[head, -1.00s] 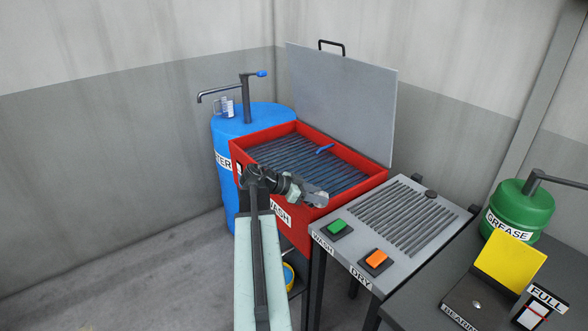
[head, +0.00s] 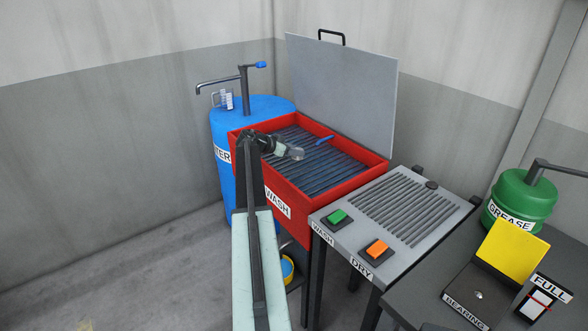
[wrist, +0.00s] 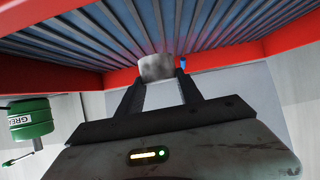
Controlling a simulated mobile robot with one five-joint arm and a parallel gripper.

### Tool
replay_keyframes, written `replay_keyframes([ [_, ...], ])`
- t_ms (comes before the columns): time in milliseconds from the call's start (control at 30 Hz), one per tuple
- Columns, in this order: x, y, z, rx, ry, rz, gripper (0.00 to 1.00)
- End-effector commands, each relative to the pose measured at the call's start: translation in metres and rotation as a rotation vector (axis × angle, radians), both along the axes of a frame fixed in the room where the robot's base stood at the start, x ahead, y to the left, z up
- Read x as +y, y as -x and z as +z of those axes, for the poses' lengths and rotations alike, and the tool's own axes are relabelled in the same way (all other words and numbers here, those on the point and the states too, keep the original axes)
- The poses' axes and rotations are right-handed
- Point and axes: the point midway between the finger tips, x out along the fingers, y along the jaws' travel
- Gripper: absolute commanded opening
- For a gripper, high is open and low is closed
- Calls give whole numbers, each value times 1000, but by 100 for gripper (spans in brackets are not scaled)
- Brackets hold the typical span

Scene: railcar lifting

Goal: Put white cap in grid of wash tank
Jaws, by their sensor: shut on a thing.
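The red wash tank (head: 270,188) stands with its grey lid (head: 345,95) raised. Its slatted grid (head: 335,165) lies inside, below the rim, and also shows in the wrist view (wrist: 215,38). My gripper (head: 289,150) is over the near left part of the tank. In the wrist view my gripper (wrist: 158,84) is shut on a pale grey-white, rounded piece, the white cap (wrist: 156,67). The cap sits between the fingertips, and the grid shows behind it. The height of the cap above the grid is hard to tell.
A blue-handled tool (head: 324,140) lies on the grid's far side. A blue water drum (head: 225,150) with a tap stands left. The dry station (head: 395,215) with green and orange buttons stands right, then the green grease can (head: 520,205). Much of the grid is bare.

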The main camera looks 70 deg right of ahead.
Motion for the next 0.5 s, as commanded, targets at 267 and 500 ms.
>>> replay_keyframes([
  [267, 0, -1, -26, 0, 0, 0, 0],
  [500, 1, -1, -61, 0, 0, 0, 0],
])
